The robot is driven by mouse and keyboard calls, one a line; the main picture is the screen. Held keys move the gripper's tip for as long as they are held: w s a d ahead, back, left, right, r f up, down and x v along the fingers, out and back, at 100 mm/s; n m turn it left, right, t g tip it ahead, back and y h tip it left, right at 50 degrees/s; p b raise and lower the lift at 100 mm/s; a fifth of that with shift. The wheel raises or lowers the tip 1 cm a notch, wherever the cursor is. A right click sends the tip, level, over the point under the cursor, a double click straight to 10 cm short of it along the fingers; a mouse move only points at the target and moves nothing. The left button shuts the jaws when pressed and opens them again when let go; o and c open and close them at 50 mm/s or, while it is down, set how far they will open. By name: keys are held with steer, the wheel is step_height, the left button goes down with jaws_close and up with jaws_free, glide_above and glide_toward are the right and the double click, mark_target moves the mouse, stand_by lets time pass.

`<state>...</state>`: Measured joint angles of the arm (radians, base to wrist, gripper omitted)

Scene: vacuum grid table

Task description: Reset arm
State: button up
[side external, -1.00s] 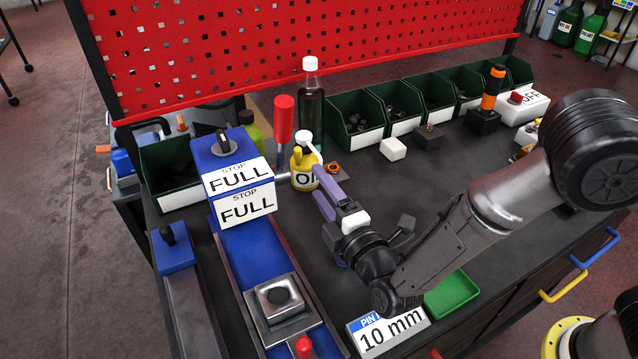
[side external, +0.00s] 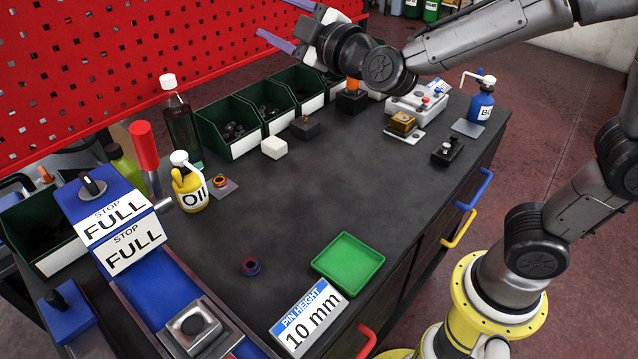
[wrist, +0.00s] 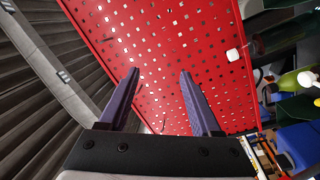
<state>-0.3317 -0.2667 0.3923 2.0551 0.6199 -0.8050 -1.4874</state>
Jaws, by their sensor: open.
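My gripper (side external: 288,27) is raised high above the back of the table, in front of the red pegboard, in the side external view. Its two purple fingers are spread apart with nothing between them. In the wrist view, my gripper (wrist: 160,95) also shows open and empty, its fingers pointing toward the red pegboard (wrist: 165,50). No object touches the fingers.
The dark table (side external: 330,190) has a clear middle. A yellow oil bottle (side external: 190,192), green bins (side external: 228,125), a blue STOP FULL block (side external: 95,205), a green tray (side external: 348,262), a 10 mm sign (side external: 308,318) and a blue bottle (side external: 481,104) stand around it.

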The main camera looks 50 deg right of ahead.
steer(key=s+d+m+g+y, duration=0.2)
steer(key=s+d+g+y, duration=0.15)
steer(key=s, duration=0.85)
steer(key=s+d+f+m+g+h, duration=0.1)
steer(key=s+f+m+g, duration=0.7)
steer(key=s+f, duration=0.8)
steer(key=shift+s+d+f+g, duration=0.15)
steer(key=shift+s+d+g, duration=0.65)
steer(key=shift+s+g, duration=0.1)
